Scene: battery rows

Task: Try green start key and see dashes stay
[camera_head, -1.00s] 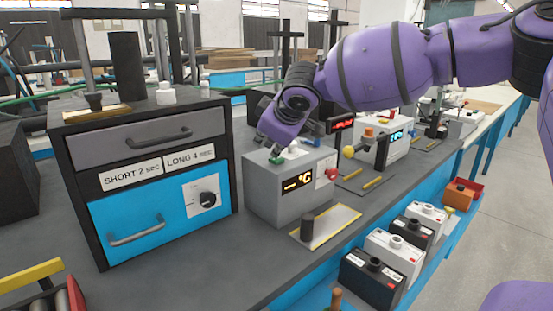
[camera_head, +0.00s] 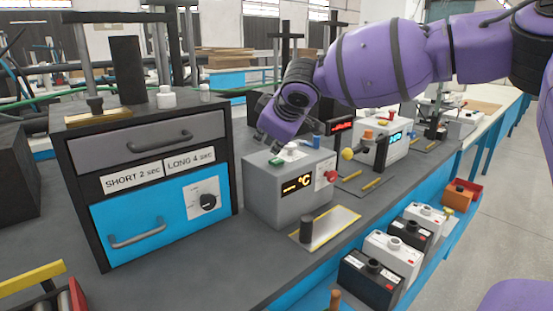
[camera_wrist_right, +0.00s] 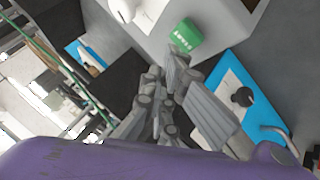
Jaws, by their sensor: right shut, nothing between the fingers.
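The grey box (camera_head: 262,196) stands on the bench with a dark display (camera_head: 297,187) on its front. The display shows a yellow row of small marks, which look like dashes, and "°C". The green start key (camera_head: 277,160) is on the box's top; in the right wrist view it is a green block (camera_wrist_right: 186,36) with small lettering. My right gripper (camera_head: 268,146) is shut and empty, just above and behind the key. In the wrist view its fingertips (camera_wrist_right: 176,58) are close to the key; a small gap appears between them. My left gripper is out of view.
A red knob (camera_head: 331,176) and a blue part (camera_head: 316,142) are on the box. A drawer cabinet (camera_head: 100,180) stands at left. A dark post on a plate (camera_head: 330,226) is in front. Several batteries (camera_head: 372,280) line the right; another tester (camera_head: 385,150) stands behind.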

